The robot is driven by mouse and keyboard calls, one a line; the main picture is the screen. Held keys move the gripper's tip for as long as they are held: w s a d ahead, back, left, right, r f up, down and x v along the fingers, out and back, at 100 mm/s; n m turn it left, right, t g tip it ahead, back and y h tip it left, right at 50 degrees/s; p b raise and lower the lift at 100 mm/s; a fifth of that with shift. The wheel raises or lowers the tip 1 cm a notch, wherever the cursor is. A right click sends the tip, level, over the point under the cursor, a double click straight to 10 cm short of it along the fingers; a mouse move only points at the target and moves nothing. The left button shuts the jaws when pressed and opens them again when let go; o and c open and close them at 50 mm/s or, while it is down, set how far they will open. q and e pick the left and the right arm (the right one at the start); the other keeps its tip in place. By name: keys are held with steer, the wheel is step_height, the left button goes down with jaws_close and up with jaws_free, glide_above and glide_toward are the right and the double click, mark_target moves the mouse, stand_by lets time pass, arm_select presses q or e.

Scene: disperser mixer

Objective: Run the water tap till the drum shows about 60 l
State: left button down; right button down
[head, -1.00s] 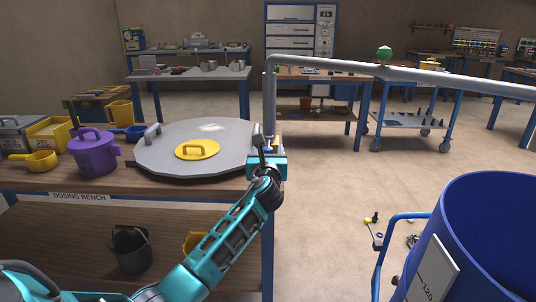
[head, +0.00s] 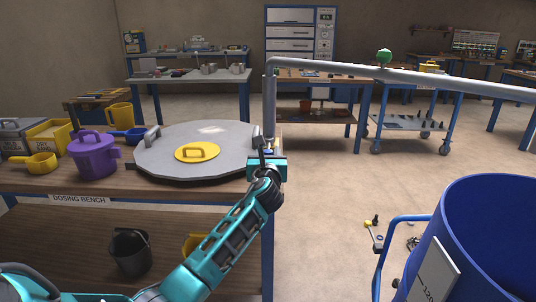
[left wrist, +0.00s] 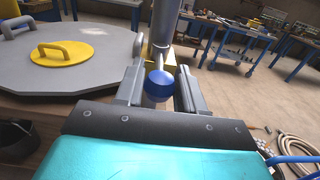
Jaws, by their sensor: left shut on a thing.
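The grey water pipe (head: 400,74) rises at the bench's right end and runs right, above the floor towards the blue drum (head: 485,245). The drum stands at lower right with a white scale plate (head: 436,272) on its side. The plate's lower part is cut off and no water level can be read. My left gripper (head: 266,152) is at the foot of the upright pipe. In the left wrist view, the tap's blue knob (left wrist: 159,85) sits between its fingers, which are shut on the tap handle. No water stream is visible. My right gripper is out of view.
A blue trolley handle (head: 385,245) stands beside the drum. Open floor lies between bench and drum.

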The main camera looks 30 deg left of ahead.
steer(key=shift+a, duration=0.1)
